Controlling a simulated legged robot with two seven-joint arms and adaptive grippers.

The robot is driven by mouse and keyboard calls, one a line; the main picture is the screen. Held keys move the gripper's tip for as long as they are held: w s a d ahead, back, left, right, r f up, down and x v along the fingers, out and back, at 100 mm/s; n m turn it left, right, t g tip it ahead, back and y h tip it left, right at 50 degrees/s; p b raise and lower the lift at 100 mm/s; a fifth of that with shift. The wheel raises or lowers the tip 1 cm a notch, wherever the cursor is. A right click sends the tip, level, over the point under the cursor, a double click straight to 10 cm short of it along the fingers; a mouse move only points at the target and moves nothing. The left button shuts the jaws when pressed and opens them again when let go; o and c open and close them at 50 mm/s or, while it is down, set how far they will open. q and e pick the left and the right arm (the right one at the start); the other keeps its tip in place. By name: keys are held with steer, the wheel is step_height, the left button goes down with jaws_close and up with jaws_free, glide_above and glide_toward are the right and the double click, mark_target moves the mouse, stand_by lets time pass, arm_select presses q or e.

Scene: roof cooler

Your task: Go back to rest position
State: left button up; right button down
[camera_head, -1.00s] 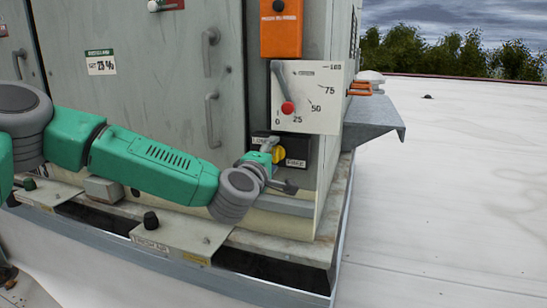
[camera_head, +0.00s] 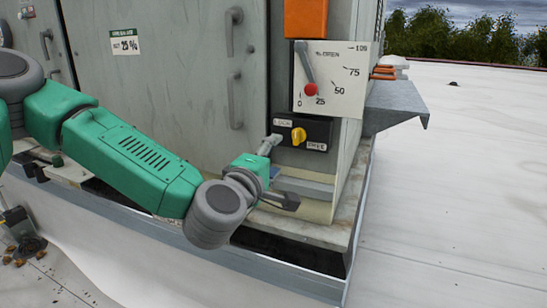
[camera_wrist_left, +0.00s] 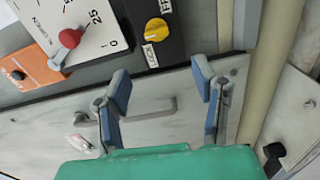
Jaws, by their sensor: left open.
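My left arm comes in from the left, bent in front of the grey cabinet. My left gripper (camera_head: 281,172) is open and empty, below and left of the yellow knob (camera_head: 298,136) and apart from it. The knob sits on a black plate (camera_head: 318,130) labelled on both sides. In the left wrist view the two fingers of the gripper (camera_wrist_left: 162,80) stand wide apart with nothing between them. There the yellow knob (camera_wrist_left: 157,29) is beyond the fingertips. My right gripper is in neither view.
Above the plate is a white dial (camera_head: 345,75) with a red-tipped lever (camera_head: 311,89) between 0 and 25. An orange box (camera_head: 305,18) is higher up. A metal ledge (camera_head: 395,105) juts out at right. The white roof (camera_head: 460,200) there is mostly clear.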

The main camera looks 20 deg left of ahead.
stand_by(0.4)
arm_select(q)
steer(key=s+d+f+m+g+h, duration=0.25)
steer(key=s+f+m+g, duration=0.35)
steer(key=f, duration=0.8)
steer(key=s+d+f+m+g+h, duration=0.1)
steer(key=s+d+f+m+g, duration=0.25)
steer(key=s+f, duration=0.8)
steer(key=s+a+f+m+g+y, duration=0.2)
steer(key=s+a+f+m+g, duration=0.2)
steer(key=s, duration=0.5)
steer(key=s+a+f+m+g+y+p, duration=0.1)
steer(key=s+a+f+m+g, duration=0.3)
steer(key=s+a+f, duration=0.5)
steer(key=shift+s+f+y, duration=0.3)
steer(key=shift+f+y, duration=0.25)
steer(key=shift+f, duration=0.25)
